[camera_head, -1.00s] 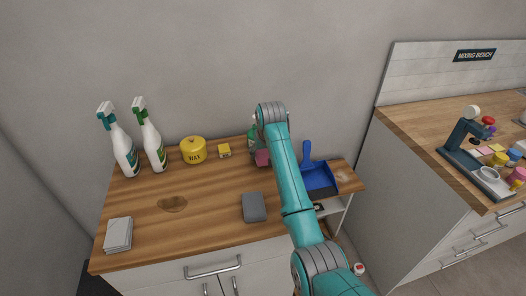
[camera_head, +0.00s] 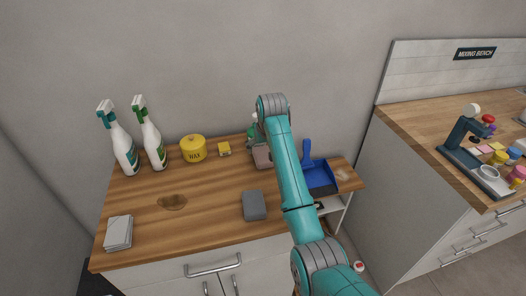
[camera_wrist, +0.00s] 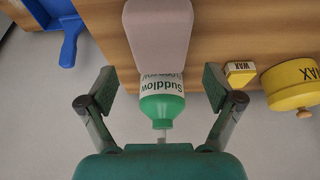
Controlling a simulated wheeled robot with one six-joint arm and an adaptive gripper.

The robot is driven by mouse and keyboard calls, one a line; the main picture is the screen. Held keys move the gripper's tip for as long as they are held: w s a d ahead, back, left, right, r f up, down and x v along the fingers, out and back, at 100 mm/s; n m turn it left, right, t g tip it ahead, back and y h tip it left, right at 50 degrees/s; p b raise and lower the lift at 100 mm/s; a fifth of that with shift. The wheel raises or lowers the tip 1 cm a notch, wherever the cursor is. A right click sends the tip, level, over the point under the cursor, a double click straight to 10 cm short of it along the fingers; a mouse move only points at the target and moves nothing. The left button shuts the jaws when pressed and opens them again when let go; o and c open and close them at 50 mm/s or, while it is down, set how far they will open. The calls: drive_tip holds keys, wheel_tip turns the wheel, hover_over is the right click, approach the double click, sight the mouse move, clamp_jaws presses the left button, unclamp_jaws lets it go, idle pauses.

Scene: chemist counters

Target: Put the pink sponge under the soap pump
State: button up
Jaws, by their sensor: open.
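The soap pump is a green bottle with a white label (camera_wrist: 162,103), at the bottom middle of the wrist view. It also shows partly in the head view (camera_head: 252,134), beside my arm. Its pump head is hidden by my gripper body. The sponge, a dull greyish-pink block (camera_wrist: 158,32), lies on the counter right in front of the bottle; it shows in the head view too (camera_head: 262,157). Whether they touch I cannot tell. My gripper (camera_wrist: 160,88) is open and empty, its fingers apart on either side of the bottle; the head view hides it behind the arm.
A yellow wax tin (camera_head: 193,150) and small yellow box (camera_head: 224,149) stand left of the bottle in the head view. Two spray bottles (camera_head: 121,150) are farther left. A blue dustpan (camera_head: 319,176) lies right, a grey block (camera_head: 254,205) in front. The counter's middle left is mostly clear.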

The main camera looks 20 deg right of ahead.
drive_tip(key=v, duration=1)
drive_tip(key=shift+r, duration=0.15)
drive_tip(key=shift+s, duration=0.25)
